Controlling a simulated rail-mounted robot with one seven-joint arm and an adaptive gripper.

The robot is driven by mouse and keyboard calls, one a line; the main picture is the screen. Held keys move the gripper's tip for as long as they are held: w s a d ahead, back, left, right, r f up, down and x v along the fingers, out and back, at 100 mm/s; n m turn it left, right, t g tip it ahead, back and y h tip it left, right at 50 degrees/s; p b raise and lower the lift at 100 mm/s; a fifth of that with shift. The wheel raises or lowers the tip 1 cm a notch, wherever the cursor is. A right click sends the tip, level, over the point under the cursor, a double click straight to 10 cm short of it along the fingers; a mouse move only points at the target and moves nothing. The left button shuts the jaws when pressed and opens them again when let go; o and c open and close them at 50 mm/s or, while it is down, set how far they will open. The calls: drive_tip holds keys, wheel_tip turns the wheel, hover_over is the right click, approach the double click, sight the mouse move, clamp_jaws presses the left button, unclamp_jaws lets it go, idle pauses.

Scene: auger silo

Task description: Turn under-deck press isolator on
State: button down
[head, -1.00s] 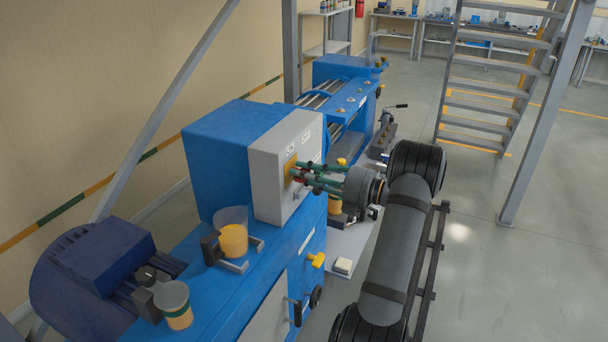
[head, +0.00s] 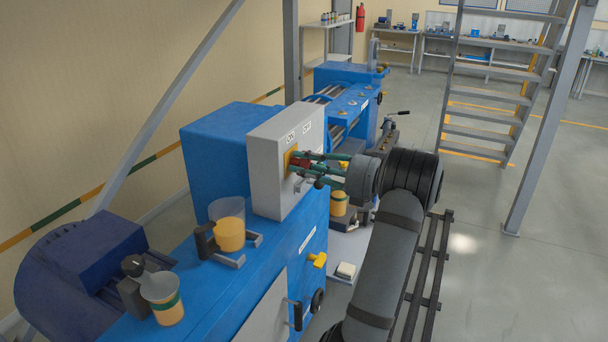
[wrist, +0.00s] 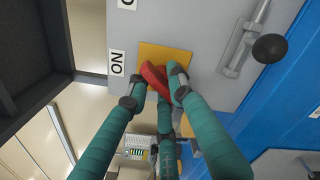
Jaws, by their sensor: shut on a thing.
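The isolator is a grey box (head: 262,165) on the blue machine, with ON and OFF labels, a yellow plate (wrist: 180,58) and a red handle (wrist: 154,76). My gripper (head: 300,164) reaches the box from the right. In the wrist view my gripper's teal fingers (wrist: 160,88) are shut on the red handle, one on each side, with a third finger below. The handle lies tilted across the yellow plate. The ON label (wrist: 117,63) is left of the plate. The fingers hide part of the handle.
A lever with a black ball knob (wrist: 269,48) sits on the grey face beside the plate. Cups of yellow material (head: 229,232) stand on the blue deck. A blue motor (head: 80,265) is at left. Steel stairs (head: 490,100) stand at back right; open floor lies at right.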

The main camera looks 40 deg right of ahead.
drive_tip(key=n+b, duration=0.4)
drive_tip(key=shift+f+b, duration=0.15)
drive_tip(key=shift+b, duration=0.15)
drive_tip(key=shift+a+n+b, duration=0.1)
drive_tip(key=shift+n+b, duration=1.3)
drive_tip(key=shift+n, duration=0.2)
drive_tip(key=c, duration=1.7)
unclamp_jaws()
drive_tip(key=shift+o, duration=0.2)
drive_tip(key=shift+s, duration=0.1)
drive_tip(key=v, duration=1.1)
drive_tip(key=shift+s+d, duration=0.25)
drive_tip(key=shift+s, duration=0.1)
